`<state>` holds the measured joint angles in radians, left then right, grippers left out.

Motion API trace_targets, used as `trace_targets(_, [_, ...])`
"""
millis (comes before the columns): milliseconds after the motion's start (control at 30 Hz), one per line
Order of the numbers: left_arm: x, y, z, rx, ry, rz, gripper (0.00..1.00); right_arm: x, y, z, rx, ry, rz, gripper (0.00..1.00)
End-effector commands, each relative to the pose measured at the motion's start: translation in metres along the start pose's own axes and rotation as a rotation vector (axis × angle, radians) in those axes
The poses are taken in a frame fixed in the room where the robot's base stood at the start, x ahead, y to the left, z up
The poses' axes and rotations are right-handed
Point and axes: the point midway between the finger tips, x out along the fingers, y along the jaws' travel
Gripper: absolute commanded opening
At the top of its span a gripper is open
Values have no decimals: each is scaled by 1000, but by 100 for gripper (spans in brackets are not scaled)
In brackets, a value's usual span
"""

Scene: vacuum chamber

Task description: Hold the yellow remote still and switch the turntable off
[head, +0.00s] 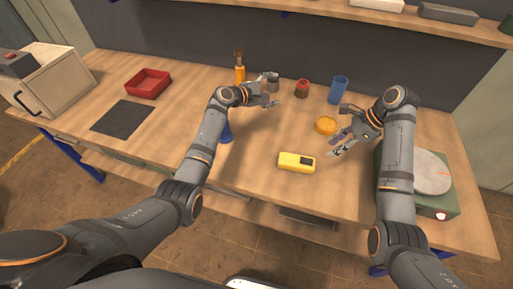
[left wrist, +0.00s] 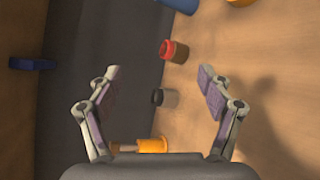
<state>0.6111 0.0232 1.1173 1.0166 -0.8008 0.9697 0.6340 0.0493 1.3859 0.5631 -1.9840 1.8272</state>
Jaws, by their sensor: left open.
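The yellow remote (head: 291,161), with a dark patch at its right end, lies on the bench near the front middle. The turntable is a green box with a round grey disc (head: 432,172) at the right end of the bench, partly hidden by my right arm. A small pale and red knob (head: 441,216) shows on its front. My right gripper (head: 335,145) appears open and empty, right of and behind the remote.
An orange round piece (head: 325,125) lies behind the remote. A blue object (head: 226,132), red tray (head: 148,84) and dark mat (head: 123,118) are further left.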

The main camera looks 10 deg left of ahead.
Motion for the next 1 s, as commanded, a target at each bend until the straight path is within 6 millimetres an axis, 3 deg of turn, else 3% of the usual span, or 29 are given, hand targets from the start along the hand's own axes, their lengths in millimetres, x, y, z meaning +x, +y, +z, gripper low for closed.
trace_targets(33, [1,-35,0,-112,-24,-49,79,0,0,0,0,0,0,38])
trace_targets(100, [-1,-83,1,-277,-67,-138,79,0,0,0,0,0,0,38])
trace_targets(200, [-22,-140,6,-483,-158,-342,79,0,0,0,0,0,0,38])
trace_targets(300, [-54,-166,11,-602,-248,-534,79,0,0,0,0,0,0,38])
trace_targets(433, [-90,-182,16,-705,-329,-703,79,0,0,0,0,0,0,38])
trace_targets(600, [-113,-187,19,-759,-377,-794,79,0,0,0,0,0,0,38])
trace_targets(767, [-113,-189,21,-763,-382,-803,79,0,0,0,0,0,0,38])
trace_targets(1000, [-88,-207,43,-761,-384,-801,79,0,0,0,0,0,0,38])
